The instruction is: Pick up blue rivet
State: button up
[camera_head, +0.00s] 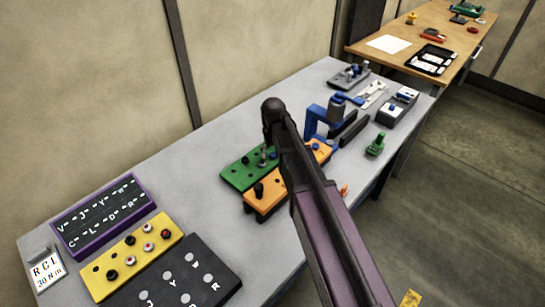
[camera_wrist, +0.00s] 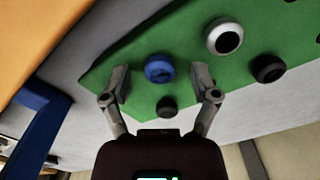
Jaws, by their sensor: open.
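The blue rivet (camera_wrist: 159,69) sits upright in the green block (camera_wrist: 135,92) in the wrist view, its round head showing. My gripper (camera_wrist: 160,82) is open and empty, with one fingertip to each side of the blue rivet and apart from it. A dark rivet or hole (camera_wrist: 167,107) lies between the fingers, nearer to my wrist. A white-ringed rivet (camera_wrist: 224,36) and a black one (camera_wrist: 268,68) are to the right on the same block. In the head view the green block (camera_head: 238,174) is on the grey table, and my arm hides part of it.
An orange block (camera_head: 262,205) with rivets stands close beside the green block. A blue clamp-like tool (camera_head: 312,122) is just behind to the right. A yellow block (camera_head: 133,256) and a purple-edged letter board (camera_head: 100,217) are at the front left. The table's left middle (camera_head: 190,160) is clear.

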aim_at(273, 153)
jog(key=c, duration=1)
jog(key=shift+c, duration=0.2)
jog(key=shift+r, duration=0.1)
notch_tip(273, 153, up, 10)
jog(key=p, duration=1)
